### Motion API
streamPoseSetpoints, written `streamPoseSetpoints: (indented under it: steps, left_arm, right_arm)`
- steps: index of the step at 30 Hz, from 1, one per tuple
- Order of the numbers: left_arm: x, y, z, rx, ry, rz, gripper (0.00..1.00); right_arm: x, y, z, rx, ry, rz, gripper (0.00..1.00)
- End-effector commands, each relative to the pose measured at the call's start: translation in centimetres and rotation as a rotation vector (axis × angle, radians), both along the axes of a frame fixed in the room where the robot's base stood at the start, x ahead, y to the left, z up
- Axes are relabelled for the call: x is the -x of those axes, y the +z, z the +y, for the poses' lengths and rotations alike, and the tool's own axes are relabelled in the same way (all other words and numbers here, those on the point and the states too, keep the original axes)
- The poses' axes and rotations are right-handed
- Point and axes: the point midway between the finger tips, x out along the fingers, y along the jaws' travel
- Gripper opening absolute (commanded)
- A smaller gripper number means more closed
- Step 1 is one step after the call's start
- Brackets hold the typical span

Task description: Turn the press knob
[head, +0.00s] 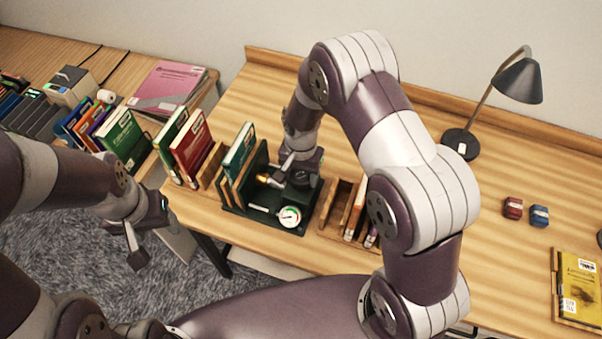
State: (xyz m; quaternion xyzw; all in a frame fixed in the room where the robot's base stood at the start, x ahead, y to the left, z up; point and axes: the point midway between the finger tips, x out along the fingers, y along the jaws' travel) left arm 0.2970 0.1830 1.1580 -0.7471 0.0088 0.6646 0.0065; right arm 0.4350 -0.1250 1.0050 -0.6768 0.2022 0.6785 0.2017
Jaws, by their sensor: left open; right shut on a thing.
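The dark green press (272,216) stands near the front edge of the desk, with a round dial (290,216) and a white handle-like bar on its base. The brass-coloured press knob (263,178) shows at the tip of my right gripper (272,180). My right gripper reaches down over the press and is shut on what appears to be this knob; the fingers partly hide it. My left gripper (135,240) is open and empty, in front of the desk above the grey carpet, away from the press.
Upright books (190,147) stand left of the press, and a wooden rack (334,212) with books stands to its right. A black lamp (518,82), two small red and blue objects and a yellow book (577,285) are at the right. The desk middle-right is clear.

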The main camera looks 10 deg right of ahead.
Motion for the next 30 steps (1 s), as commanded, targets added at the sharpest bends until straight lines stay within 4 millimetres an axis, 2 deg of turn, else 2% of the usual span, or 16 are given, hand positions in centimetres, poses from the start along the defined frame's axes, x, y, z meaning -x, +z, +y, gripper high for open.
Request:
streamPoseSetpoints:
  steps: [18,30]
  left_arm:
    - [0.00,-0.60,0.00,0.000,0.000,0.000,0.61]
    - [0.00,-0.81,0.00,0.000,0.000,0.000,0.61]
  right_arm:
    - [-0.17,0.14,0.03,0.000,-0.576,-0.005,0.30]
    - [-0.23,0.20,0.05,-0.002,-0.861,-0.006,0.30]
